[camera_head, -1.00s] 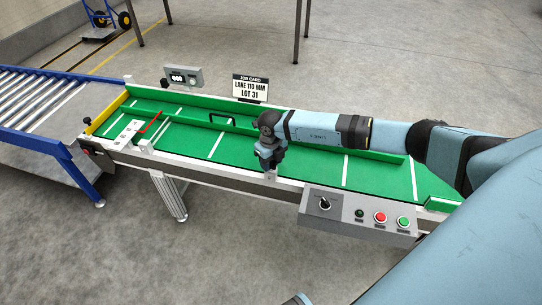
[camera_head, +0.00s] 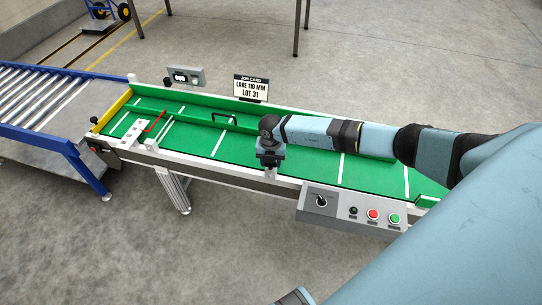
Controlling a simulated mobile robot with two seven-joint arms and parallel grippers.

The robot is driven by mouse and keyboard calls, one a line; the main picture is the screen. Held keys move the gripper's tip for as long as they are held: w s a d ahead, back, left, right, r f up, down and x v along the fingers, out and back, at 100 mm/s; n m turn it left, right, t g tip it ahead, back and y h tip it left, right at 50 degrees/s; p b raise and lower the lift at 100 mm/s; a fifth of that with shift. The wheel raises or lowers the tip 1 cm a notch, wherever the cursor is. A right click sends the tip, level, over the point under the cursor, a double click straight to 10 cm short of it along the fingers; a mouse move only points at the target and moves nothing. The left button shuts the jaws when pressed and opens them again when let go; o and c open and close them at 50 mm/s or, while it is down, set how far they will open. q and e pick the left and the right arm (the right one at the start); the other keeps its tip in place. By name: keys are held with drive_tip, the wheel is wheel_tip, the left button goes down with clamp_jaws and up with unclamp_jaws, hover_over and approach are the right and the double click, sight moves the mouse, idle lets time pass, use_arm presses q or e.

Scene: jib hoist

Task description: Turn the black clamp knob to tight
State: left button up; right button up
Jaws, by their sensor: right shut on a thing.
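My right gripper (camera_head: 270,166) points down at the near rail of the green conveyor (camera_head: 318,172), a little left of the control panel. It is shut on a small part on top of a pale bracket at that rail. This part sits where the black clamp knob would be, but the jaws and wrist hide it, so its pointer or marks cannot be read. My left gripper is not in view.
The grey control panel (camera_head: 335,212) with a black selector and red and green buttons is right of the gripper. A job card (camera_head: 251,88) reads "LANE 110 MM LOT 31". A counter box (camera_head: 185,76) stands behind the belt. A roller conveyor (camera_head: 45,105) is at left.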

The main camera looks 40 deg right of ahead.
drive_tip(key=shift+m, duration=0.3)
idle(0.4)
drive_tip(key=o, duration=0.9)
drive_tip(key=shift+r, duration=0.1)
wheel_tip(320, 180, up, 14)
drive_tip(key=shift+f+p, duration=0.15)
drive_tip(key=shift+p, duration=0.95)
